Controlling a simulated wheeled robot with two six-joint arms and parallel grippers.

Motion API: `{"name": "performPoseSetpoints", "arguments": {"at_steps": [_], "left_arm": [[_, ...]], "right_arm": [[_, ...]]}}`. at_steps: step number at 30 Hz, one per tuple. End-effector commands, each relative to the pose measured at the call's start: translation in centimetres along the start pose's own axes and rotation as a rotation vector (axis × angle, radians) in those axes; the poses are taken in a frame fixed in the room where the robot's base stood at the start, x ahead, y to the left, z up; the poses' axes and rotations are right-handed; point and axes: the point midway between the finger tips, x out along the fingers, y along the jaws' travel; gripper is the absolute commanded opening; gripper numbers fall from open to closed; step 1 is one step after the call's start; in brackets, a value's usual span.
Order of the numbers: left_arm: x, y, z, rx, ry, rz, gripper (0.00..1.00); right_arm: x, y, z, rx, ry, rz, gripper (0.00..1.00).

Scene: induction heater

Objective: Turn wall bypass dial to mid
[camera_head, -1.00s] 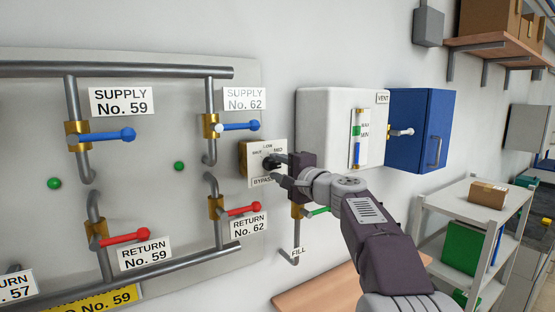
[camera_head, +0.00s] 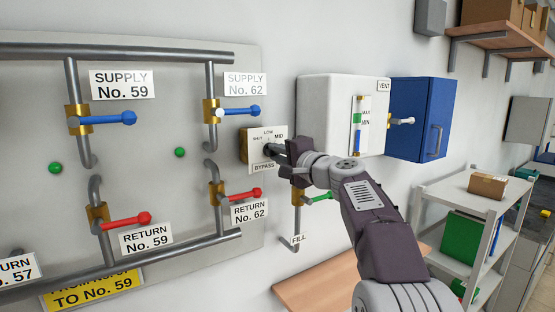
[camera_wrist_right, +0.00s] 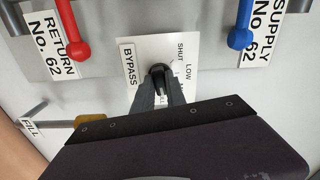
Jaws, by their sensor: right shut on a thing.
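The bypass dial is a black knob (camera_wrist_right: 158,72) on a white plate (camera_head: 255,148) fixed to a brass-coloured block on the wall. The plate reads SHUT, LOW and MID, with a BYPASS label (camera_head: 263,168) below; a further label is mostly hidden by the fingers. My right gripper (camera_head: 275,150) reaches in from the right and is shut on the knob. In the right wrist view, the dark fingers (camera_wrist_right: 160,85) meet around the knob, whose pointer is too covered to read. My left gripper is not in view.
Blue supply (camera_head: 240,112) and red return (camera_head: 243,194) levers stand just left of the dial. A green-handled fill valve (camera_head: 320,197) is close below my right wrist. A white tank (camera_head: 325,110) and blue cabinet (camera_head: 425,118) are to the right. A shelf rack (camera_head: 470,190) stands further right.

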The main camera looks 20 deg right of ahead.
Motion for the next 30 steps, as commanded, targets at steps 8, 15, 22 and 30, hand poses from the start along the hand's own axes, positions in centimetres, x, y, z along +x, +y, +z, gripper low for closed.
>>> {"name": "performPoseSetpoints", "arguments": {"at_steps": [8, 15, 22, 30], "left_arm": [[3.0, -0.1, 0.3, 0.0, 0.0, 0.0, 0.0], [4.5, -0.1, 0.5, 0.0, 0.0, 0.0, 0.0], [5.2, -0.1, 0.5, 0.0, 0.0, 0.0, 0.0], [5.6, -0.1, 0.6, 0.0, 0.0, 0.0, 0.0]], "right_arm": [[0.0, 0.3, 0.0, -0.234, 0.003, -0.004, 0.0], [0.0, 0.2, 0.0, -0.418, 0.003, -0.003, 0.0], [0.0, 0.0, 0.0, -0.545, 0.003, -0.003, 0.0], [-0.1, -0.2, -0.1, -0.617, 0.004, -0.004, 0.0]]}}
